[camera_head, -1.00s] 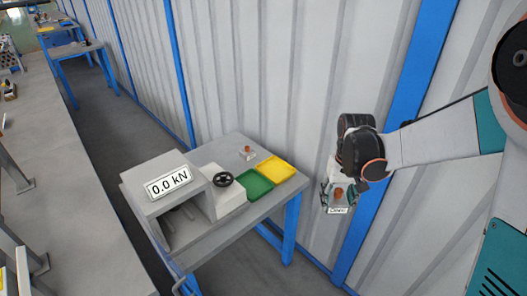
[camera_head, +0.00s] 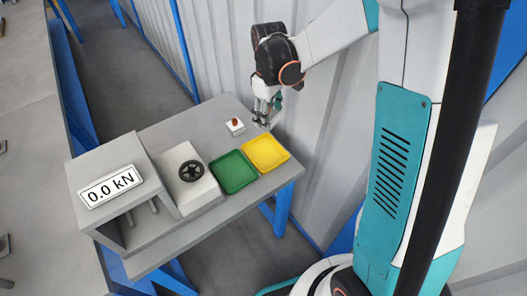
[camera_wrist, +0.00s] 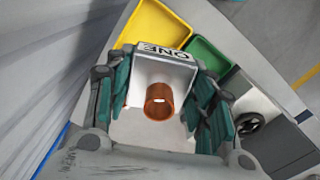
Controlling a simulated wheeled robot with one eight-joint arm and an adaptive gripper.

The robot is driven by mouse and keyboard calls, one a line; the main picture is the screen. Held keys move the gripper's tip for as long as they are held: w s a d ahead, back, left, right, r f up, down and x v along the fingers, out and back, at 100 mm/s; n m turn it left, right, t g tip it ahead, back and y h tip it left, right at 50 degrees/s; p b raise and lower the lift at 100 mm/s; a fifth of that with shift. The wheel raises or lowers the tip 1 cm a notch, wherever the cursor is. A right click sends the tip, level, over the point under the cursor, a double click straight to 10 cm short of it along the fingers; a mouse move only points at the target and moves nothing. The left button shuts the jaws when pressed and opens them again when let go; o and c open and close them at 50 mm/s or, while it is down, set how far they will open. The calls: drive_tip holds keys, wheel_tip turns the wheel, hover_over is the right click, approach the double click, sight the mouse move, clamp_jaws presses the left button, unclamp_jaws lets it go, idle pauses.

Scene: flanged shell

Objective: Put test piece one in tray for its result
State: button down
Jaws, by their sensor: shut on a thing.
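My gripper (camera_head: 264,119) is shut on test piece one (camera_wrist: 165,75), a white block with a copper-coloured ring and the label "ONE", which reads upside down in the wrist view. In the head view the held piece is mostly hidden by the fingers. The gripper is at the back right of the table, just behind the yellow tray (camera_head: 265,153). The green tray (camera_head: 233,172) sits beside it on the left. Both trays look empty. They also show beyond the piece in the wrist view, yellow (camera_wrist: 150,35) and green (camera_wrist: 207,55).
A second white piece with an orange-brown top (camera_head: 235,127) stands on the table behind the trays, left of my gripper. A grey test machine (camera_head: 118,205) reading "0.0 kN" and a white block with a black handwheel (camera_head: 191,171) fill the left. A corrugated wall stands close behind.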

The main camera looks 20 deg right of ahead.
sight(265, 154)
drive_tip(key=n, duration=0.4)
drive_tip(key=shift+w+r, duration=0.2)
drive_tip(key=shift+w, duration=0.15)
drive_tip(key=n, duration=0.3)
drive_tip(key=shift+w+n+p, duration=0.3)
drive_tip(key=shift+w, duration=0.05)
drive_tip(key=n, duration=0.2)
drive_tip(key=w+n, duration=0.1)
drive_tip(key=n, duration=0.2)
drive_tip(key=shift+r+n, duration=0.1)
drive_tip(key=shift+n, duration=0.2)
wheel_tip(265, 154, down, 20)
drive_tip(key=b, duration=0.5)
drive_tip(key=shift+b, duration=0.35)
drive_tip(key=c, duration=0.7)
unclamp_jaws()
